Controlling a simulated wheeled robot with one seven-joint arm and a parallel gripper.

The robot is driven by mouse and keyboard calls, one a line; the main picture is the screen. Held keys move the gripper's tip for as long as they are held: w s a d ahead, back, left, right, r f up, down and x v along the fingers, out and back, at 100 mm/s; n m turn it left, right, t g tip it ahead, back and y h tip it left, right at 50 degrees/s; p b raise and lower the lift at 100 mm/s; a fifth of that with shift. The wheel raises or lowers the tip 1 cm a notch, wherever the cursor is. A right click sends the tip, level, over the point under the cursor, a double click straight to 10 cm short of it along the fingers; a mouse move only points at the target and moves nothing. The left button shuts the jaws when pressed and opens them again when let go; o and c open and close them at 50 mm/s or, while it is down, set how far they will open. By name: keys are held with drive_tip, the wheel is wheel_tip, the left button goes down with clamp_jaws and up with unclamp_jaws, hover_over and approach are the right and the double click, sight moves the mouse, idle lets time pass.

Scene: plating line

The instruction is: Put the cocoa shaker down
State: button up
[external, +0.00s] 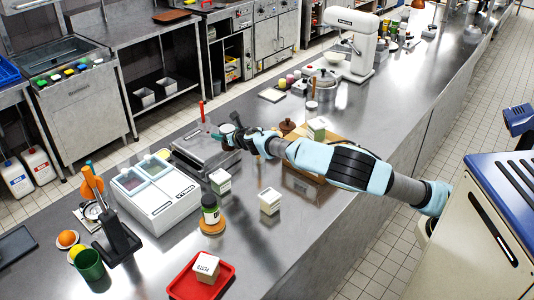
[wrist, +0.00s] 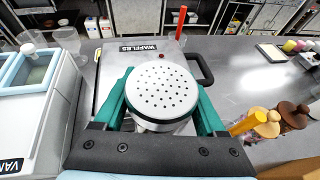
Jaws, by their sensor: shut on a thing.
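The cocoa shaker (wrist: 162,92), with a round white lid full of small holes, is between the two teal fingers of my gripper (wrist: 161,108) in the wrist view. The fingers are shut on its sides. The lid faces the wrist camera and hides most of the body and its underside. In the external view my gripper (external: 226,137) is at the end of the outstretched arm, by the grey waffle maker (external: 196,153). In the wrist view the waffle maker (wrist: 112,72), labelled WAFFLES, shows behind the shaker. I cannot tell the shaker's height above the counter.
A white two-lid tub (external: 160,208) stands left of the waffle maker. A wooden board (external: 301,171) lies under my arm. Bare steel counter (external: 310,225) shows at front right.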

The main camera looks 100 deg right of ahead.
drive_tip(key=a+f, duration=0.1)
drive_tip(key=a, duration=0.2)
drive_tip(key=a+f+m+g, duration=0.1)
drive_tip(key=a, duration=0.3)
drive_tip(key=a+f+m+g, duration=0.1)
drive_tip(key=a, duration=0.2)
drive_tip(key=shift+w+a+f+h, duration=0.1)
drive_tip(key=shift+w+a+h, duration=0.05)
drive_tip(key=shift+a+h, duration=0.2)
drive_tip(key=s+d+g+b, duration=0.1)
drive_tip(key=s+d+b, duration=0.25)
drive_tip(key=s, duration=1.65)
drive_tip(key=shift+m+h, duration=0.35)
drive_tip(key=shift+m, duration=0.05)
wheel_tip(320, 180, down, 10)
drive_tip(key=shift+w, duration=0.1)
